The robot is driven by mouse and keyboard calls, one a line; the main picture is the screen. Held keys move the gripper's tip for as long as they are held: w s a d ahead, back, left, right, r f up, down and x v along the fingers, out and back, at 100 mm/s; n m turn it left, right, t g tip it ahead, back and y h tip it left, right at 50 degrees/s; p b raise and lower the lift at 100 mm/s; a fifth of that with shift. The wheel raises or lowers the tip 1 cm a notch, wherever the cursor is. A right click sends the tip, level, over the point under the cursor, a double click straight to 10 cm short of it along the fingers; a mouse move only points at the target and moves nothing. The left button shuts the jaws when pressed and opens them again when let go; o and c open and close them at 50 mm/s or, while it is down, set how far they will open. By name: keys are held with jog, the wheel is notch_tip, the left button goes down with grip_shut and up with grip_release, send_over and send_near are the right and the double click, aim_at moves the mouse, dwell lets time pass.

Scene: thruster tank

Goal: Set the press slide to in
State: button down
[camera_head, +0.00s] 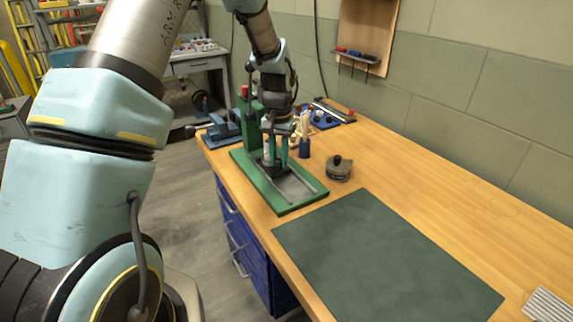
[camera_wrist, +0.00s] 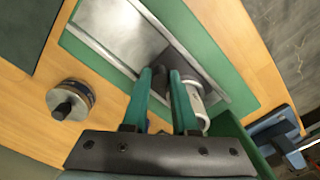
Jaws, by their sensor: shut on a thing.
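The press has a green base (camera_head: 298,206) on the wooden bench and a green upright with a red knob (camera_head: 243,90) at its far end. A grey metal track (camera_head: 297,188) runs along the base; the green base also shows in the wrist view (camera_wrist: 232,72). My gripper (camera_head: 275,165) points down over the base. In the wrist view my gripper's green fingers (camera_wrist: 167,73) are close together, shut on the dark handle (camera_wrist: 176,58) of the press slide (camera_wrist: 140,30). The slide is a dark grey plate on the track. The fingers partly hide the handle.
A round dark knobbed object (camera_head: 339,168) stands right of the press; it also shows in the wrist view (camera_wrist: 70,100). A dark green mat (camera_head: 385,260) lies in front. A blue vise (camera_head: 222,127) and small tools stand behind.

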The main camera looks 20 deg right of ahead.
jog(key=c, duration=1)
grip_release()
jog(key=shift+r, duration=0.1)
notch_tip(320, 180, up, 11)
jog(key=b, duration=0.3)
